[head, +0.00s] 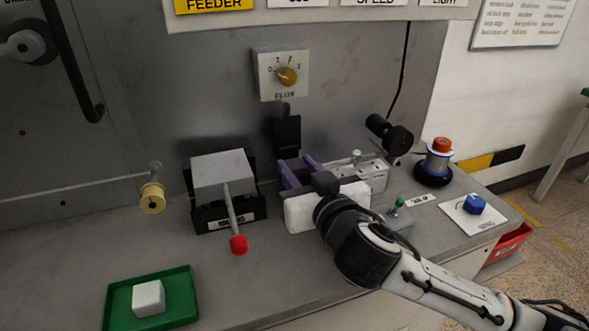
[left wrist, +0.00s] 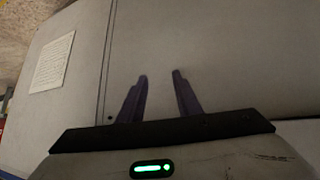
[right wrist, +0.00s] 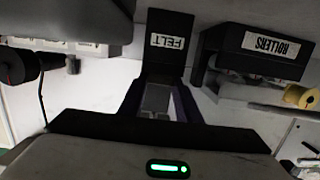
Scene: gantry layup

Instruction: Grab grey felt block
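My right gripper (head: 303,174) reaches toward a black holder (head: 287,132) at the back of the bench. In the right wrist view this holder (right wrist: 168,50) carries a FELT label, upside down. A grey block (right wrist: 157,98), apparently the felt block, shows between the two purple fingers of the right gripper (right wrist: 160,90). The fingers stand apart at either side; I cannot tell whether they touch it. In the head view the block is hidden by the gripper and holder. My left gripper (left wrist: 161,76) is open and empty before a plain grey surface.
A black ROLLERS holder (head: 232,214) with a red-ended rod stands left of the right gripper. A green tray (head: 186,309) with a pale block (head: 148,298) lies at front left. The front middle bench is clear.

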